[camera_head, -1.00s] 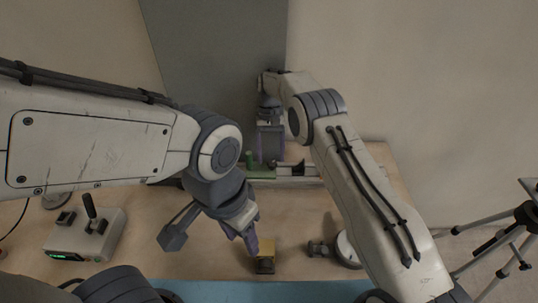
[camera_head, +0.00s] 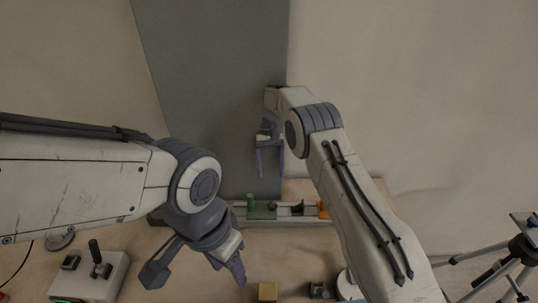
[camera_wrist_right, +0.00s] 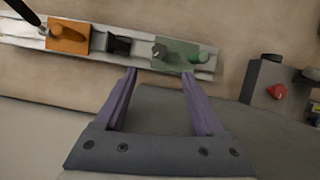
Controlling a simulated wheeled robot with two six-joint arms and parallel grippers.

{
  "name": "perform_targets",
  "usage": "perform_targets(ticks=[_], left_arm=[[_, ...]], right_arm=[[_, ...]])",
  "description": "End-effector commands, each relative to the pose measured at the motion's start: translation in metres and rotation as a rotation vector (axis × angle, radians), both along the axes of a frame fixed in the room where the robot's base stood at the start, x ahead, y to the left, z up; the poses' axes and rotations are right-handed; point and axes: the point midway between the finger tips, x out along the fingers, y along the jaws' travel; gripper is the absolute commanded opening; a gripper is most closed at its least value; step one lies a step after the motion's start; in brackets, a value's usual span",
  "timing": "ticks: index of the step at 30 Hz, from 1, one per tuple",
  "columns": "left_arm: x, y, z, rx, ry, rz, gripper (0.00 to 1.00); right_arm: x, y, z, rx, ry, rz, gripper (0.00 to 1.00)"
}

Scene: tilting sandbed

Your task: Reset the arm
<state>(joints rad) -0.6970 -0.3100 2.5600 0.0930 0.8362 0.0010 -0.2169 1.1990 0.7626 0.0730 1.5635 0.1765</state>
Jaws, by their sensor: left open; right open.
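My left gripper (camera_head: 232,268) hangs at the lower middle of the head view, above the wooden table, with a purple finger pointing down. Its other finger is largely hidden, and I see nothing held. My right gripper (camera_head: 270,162) is raised in front of the grey panel, behind and above the rail in the head view. Its two purple fingers are apart and empty. They also show spread in the right wrist view (camera_wrist_right: 159,76), with the rail beyond their tips.
A rail (camera_head: 290,212) carries a green block (camera_head: 262,211), a black clip (camera_wrist_right: 119,44) and an orange block (camera_wrist_right: 68,37). A yellow block (camera_head: 267,291) sits near the left gripper. A joystick box (camera_head: 93,275) stands left; a tripod (camera_head: 522,248) stands right. The grey panel (camera_head: 210,80) rises behind.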

Motion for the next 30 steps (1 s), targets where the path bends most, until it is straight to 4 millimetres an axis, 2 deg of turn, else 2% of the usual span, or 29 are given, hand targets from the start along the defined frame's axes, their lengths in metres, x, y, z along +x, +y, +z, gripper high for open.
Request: perform_targets(ticks=[4, 7, 11, 14, 18, 22, 26, 30], left_arm=[[0.0, 0.0, 0.0, 0.0, 0.0, 0.0, 0.5], [0.0, 0.0, 0.0, 0.0, 0.0, 0.0, 0.5], [0.0, 0.0, 0.0, 0.0, 0.0, 0.0, 0.5], [0.0, 0.0, 0.0, 0.0, 0.0, 0.0, 0.5], [0.0, 0.0, 0.0, 0.0, 0.0, 0.0, 0.5], [0.0, 0.0, 0.0, 0.0, 0.0, 0.0, 0.5], [0.0, 0.0, 0.0, 0.0, 0.0, 0.0, 0.5], [0.0, 0.0, 0.0, 0.0, 0.0, 0.0, 0.5]], right_arm=[[0.0, 0.0, 0.001, 0.0, -0.001, 0.0, 0.71], [-0.004, 0.006, 0.012, 0.005, -0.013, 0.016, 0.71], [-0.021, 0.026, 0.047, 0.021, -0.054, 0.071, 0.71], [-0.048, 0.044, 0.08, 0.039, -0.097, 0.132, 0.71], [-0.098, 0.061, 0.12, 0.068, -0.159, 0.221, 0.71], [-0.153, 0.067, 0.147, 0.098, -0.216, 0.303, 0.71], [-0.213, 0.063, 0.163, 0.128, -0.271, 0.385, 0.71], [-0.277, 0.047, 0.165, 0.164, -0.328, 0.469, 0.71]])
